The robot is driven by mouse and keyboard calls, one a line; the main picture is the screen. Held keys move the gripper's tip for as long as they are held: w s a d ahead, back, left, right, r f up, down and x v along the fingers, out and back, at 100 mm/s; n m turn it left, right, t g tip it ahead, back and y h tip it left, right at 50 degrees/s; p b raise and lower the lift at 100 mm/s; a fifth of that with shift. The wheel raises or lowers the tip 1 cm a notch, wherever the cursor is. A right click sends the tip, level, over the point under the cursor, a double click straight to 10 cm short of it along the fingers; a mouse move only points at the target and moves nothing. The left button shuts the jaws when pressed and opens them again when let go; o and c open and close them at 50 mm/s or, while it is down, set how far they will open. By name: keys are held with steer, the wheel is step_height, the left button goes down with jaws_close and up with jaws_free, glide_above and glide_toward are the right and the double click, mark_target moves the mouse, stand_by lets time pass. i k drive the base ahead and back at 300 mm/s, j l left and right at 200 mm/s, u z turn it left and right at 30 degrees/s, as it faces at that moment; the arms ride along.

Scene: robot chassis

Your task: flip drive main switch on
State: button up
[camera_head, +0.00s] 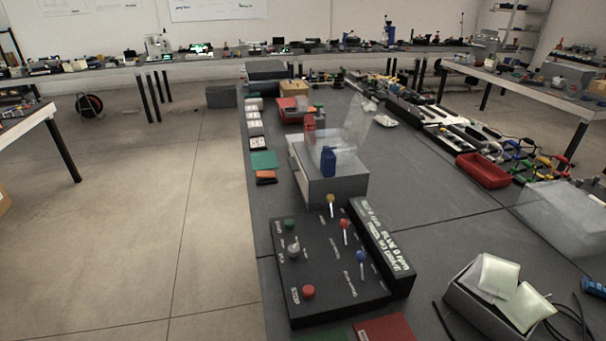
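A dark control panel (335,270) lies on the near end of the long grey table. On its left side are a green button (290,223), a grey rotary knob (293,249) and a red button (308,291) beside the word STOP. To their right stand a yellow-topped lever (331,202), a red-topped lever (344,227) and a blue-topped lever (361,259). Which control is the drive main switch, and its position, I cannot tell; the small labels are unreadable. My gripper is not in view.
A raised black bar with white lettering (384,235) borders the panel's right side. Behind stands a grey box (335,187) with a blue item (328,161), a red item (310,128) and a clear raised cover (358,122). An open box with pale pouches (470,308) sits right.

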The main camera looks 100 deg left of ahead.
mark_target(331, 198)
steer(key=u, duration=2.35)
